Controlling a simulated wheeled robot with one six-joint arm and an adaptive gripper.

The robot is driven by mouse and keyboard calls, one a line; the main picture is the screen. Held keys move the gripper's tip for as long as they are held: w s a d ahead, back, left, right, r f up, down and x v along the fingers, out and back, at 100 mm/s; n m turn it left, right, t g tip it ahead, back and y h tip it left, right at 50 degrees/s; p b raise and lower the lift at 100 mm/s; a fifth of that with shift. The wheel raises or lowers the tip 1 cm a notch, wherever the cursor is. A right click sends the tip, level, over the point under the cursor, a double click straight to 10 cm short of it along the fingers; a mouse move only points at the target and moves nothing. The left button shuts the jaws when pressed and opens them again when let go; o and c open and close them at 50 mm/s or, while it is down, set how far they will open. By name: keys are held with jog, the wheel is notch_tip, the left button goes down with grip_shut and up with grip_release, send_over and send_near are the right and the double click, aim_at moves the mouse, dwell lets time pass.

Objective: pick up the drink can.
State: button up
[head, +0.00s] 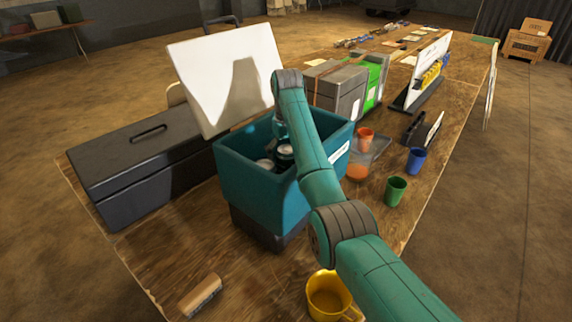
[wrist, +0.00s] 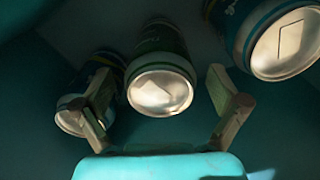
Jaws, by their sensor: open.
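A teal open-topped cooler (head: 245,180) stands on the wooden table, its white lid (head: 225,85) raised behind it. Several drink cans are inside. In the wrist view a green can (wrist: 160,75) is in the middle, with its silver end towards me. A blue can (wrist: 78,110) is at left, partly behind a finger, and a teal-blue can (wrist: 280,45) is at upper right. My gripper (wrist: 165,100) is down in the cooler, open, with its fingers on either side of the green can's near end, apart from it. In the head view my arm hides part of the cooler.
A black toolbox (head: 140,165) stands left of the cooler. Orange, green (head: 396,191) and blue cups (head: 416,161) stand at right. A yellow mug (head: 328,297) and a brown cylinder (head: 201,296) are in front. Grey and green boxes stand behind. The cooler walls surround my gripper.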

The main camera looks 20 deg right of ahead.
jog(key=c, duration=1.4)
jog(key=shift+c, duration=0.9)
jog(key=shift+r, duration=0.1)
